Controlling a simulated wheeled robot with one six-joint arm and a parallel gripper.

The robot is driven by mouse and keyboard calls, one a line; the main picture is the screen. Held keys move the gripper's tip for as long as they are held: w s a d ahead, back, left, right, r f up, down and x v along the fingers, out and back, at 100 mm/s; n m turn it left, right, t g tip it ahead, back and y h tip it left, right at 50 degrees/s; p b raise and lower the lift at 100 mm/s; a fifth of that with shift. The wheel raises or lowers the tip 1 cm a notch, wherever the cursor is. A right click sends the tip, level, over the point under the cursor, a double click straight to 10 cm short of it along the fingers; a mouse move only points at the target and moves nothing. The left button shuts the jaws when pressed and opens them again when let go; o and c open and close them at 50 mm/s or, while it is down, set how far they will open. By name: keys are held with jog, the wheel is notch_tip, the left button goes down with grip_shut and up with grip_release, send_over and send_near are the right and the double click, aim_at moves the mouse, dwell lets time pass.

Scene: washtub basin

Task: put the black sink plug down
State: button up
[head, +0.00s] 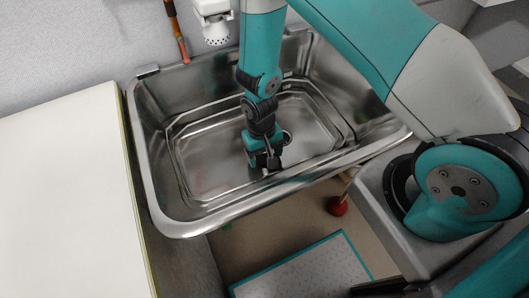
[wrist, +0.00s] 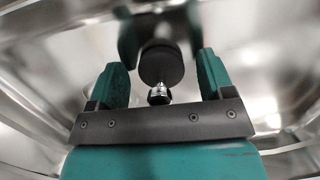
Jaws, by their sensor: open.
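The black sink plug (wrist: 161,65) shows in the wrist view as a dark disc with a shiny chrome knob on the near side. It lies between the two teal fingers of my gripper (wrist: 160,72), with a visible gap on each side. My gripper is open. In the head view, my gripper (head: 264,160) points down low inside the steel washtub basin (head: 205,165), near the front wall. I cannot make out the plug clearly there. A dark reflection shows in the steel beyond the plug in the wrist view.
A round drain (head: 287,137) lies partly hidden behind my gripper. A white faucet head (head: 215,38) and an orange-red handled tool (head: 178,35) are at the back. A white worktop (head: 65,190) is at left. A red plunger (head: 338,206) and a teal-edged mat (head: 305,272) are below the basin.

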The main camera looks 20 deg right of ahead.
notch_tip(320, 180, up, 12)
jog(key=w, duration=0.1)
jog(key=shift+w+p, duration=0.35)
jog(key=shift+w, duration=0.05)
jog(key=shift+r, duration=0.1)
